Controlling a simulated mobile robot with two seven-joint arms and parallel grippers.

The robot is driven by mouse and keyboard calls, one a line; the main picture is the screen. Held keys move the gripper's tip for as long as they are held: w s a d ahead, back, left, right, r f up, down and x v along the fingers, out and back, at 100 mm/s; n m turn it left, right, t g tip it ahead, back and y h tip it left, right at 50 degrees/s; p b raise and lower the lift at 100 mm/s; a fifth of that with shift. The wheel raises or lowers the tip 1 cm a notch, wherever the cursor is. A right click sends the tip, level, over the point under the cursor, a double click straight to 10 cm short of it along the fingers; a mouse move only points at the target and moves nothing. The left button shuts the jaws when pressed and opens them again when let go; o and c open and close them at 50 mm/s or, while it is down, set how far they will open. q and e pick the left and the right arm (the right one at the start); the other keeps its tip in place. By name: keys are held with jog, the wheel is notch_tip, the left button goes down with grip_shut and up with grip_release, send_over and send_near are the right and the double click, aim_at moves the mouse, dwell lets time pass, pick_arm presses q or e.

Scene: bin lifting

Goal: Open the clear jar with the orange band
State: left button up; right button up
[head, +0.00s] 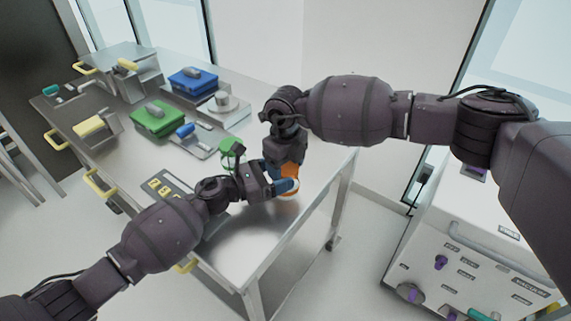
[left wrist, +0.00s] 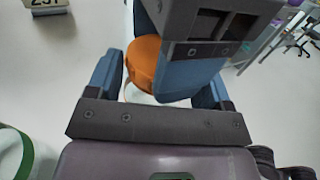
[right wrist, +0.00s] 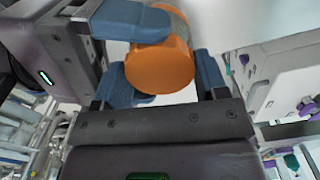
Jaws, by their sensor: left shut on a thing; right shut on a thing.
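The jar with the orange band (head: 289,185) is at the right part of the metal table, mostly covered by both grippers. Its orange part fills much of the right wrist view (right wrist: 160,68) and shows in the left wrist view (left wrist: 143,62). My left gripper (head: 281,187) comes in from the left, low, with its blue fingers shut around the jar. My right gripper (head: 287,172) reaches down from above and is shut on the orange upper part. A pale, clear part of the jar shows beside the orange. Whether lid and body are apart is hidden.
A green-banded jar (head: 231,146) stands just behind my left gripper. A green bin (head: 154,120), a blue bin (head: 193,82) and a scale-like device (head: 221,103) stand farther back. A labelled panel (head: 163,186) lies left. The table's front right is clear.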

jog(key=o, duration=1)
